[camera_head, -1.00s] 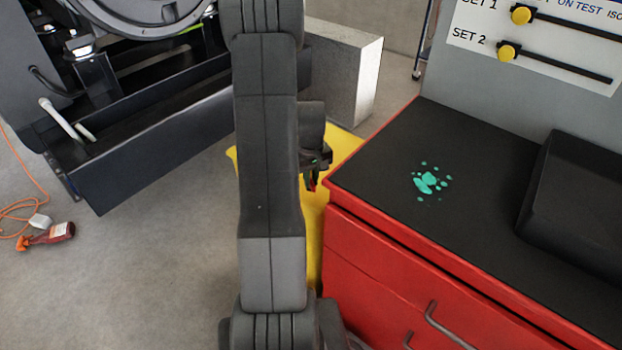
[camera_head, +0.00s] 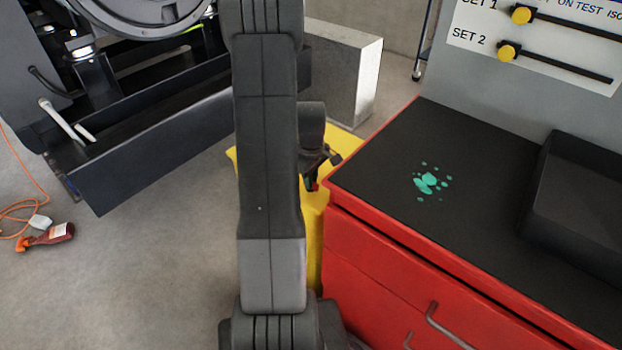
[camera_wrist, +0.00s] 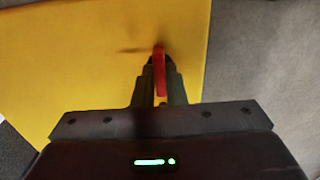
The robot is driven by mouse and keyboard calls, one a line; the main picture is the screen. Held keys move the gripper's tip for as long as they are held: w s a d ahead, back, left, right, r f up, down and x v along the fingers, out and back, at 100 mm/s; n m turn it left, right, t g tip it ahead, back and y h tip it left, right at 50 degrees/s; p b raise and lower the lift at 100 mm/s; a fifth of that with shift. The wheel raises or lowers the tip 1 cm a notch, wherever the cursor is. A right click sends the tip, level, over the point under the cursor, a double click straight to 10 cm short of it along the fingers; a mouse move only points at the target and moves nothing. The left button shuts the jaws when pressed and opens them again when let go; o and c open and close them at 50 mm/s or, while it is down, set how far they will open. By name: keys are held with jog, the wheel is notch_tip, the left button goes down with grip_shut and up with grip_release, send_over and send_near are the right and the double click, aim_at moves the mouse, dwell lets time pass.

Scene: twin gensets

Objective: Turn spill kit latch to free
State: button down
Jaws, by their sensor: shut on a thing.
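The yellow spill kit (camera_head: 313,240) stands behind my arm, left of the red cabinet, and is partly hidden by both. Its yellow surface (camera_wrist: 75,60) fills much of the wrist view. The latch (camera_wrist: 160,68) is a narrow red handle standing out from that surface. My gripper (camera_wrist: 160,88) is shut on the red latch, with a dark finger on each side of it. In the head view my gripper (camera_head: 314,184) is small and partly hidden by my arm, with a bit of red at its tips.
The red cabinet (camera_head: 400,275) with a black top (camera_head: 390,165) stands close on the right of my gripper. A grey block (camera_head: 345,80) is behind the spill kit. A dark genset frame (camera_head: 150,150) is at left.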

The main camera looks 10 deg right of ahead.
jog(key=shift+w, duration=0.1)
jog(key=c, duration=1.5)
grip_release()
notch_tip(320, 180, up, 14)
jog(key=shift+f+p, duration=0.1)
jog(key=shift+p, duration=0.9)
notch_tip(320, 180, down, 14)
jog(key=shift+r+b, duration=0.1)
jog(key=shift+b, duration=0.9)
